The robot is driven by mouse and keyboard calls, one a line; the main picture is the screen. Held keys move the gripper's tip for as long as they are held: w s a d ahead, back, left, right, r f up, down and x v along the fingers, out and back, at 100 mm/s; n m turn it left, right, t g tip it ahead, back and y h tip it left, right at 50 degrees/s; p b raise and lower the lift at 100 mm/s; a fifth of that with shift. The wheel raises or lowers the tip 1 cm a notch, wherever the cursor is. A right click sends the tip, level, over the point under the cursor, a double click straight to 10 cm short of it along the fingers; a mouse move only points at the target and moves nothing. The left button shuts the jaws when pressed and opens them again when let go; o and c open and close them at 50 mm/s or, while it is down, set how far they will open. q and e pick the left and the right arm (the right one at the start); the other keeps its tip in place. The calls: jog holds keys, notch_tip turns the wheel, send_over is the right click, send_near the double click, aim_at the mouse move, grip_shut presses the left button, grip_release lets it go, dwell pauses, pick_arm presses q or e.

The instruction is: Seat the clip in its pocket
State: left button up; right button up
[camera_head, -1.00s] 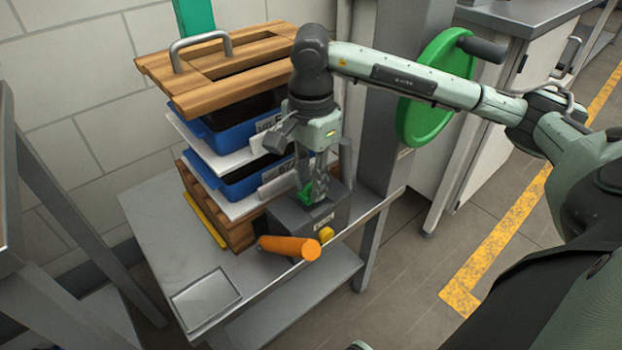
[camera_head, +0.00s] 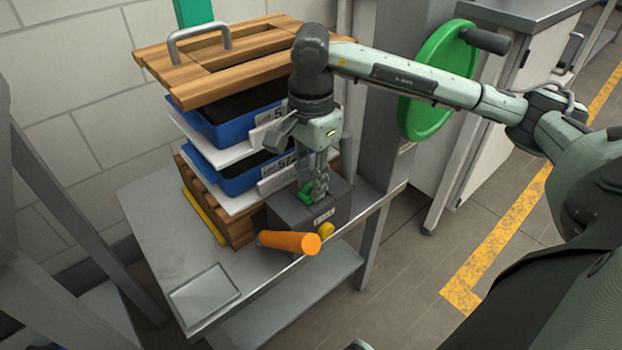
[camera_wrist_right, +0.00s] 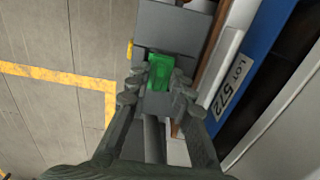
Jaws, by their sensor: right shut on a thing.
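The green clip (camera_head: 305,194) is at the top of a dark grey box (camera_head: 288,214) on the metal table. My right gripper (camera_head: 316,196) points down over the box and is shut on the clip. In the right wrist view the clip (camera_wrist_right: 160,70) sits between the fingertips of my right gripper (camera_wrist_right: 154,86), against the grey box (camera_wrist_right: 170,36). The fingers hide part of the clip, and I cannot tell whether it is in a pocket or how deep it sits. My left gripper is not in view.
An orange cylinder (camera_head: 288,242) and a yellow knob (camera_head: 326,230) are at the box's front. Stacked blue trays (camera_head: 225,130) under a wooden lid (camera_head: 190,84) stand close behind. A green wheel (camera_head: 425,98) is at right. The table's front left (camera_head: 165,240) is mostly clear.

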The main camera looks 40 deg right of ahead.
jog(key=shift+f, duration=0.2)
jog(key=o, duration=0.9)
jog(key=shift+r, duration=0.1)
notch_tip(320, 180, up, 12)
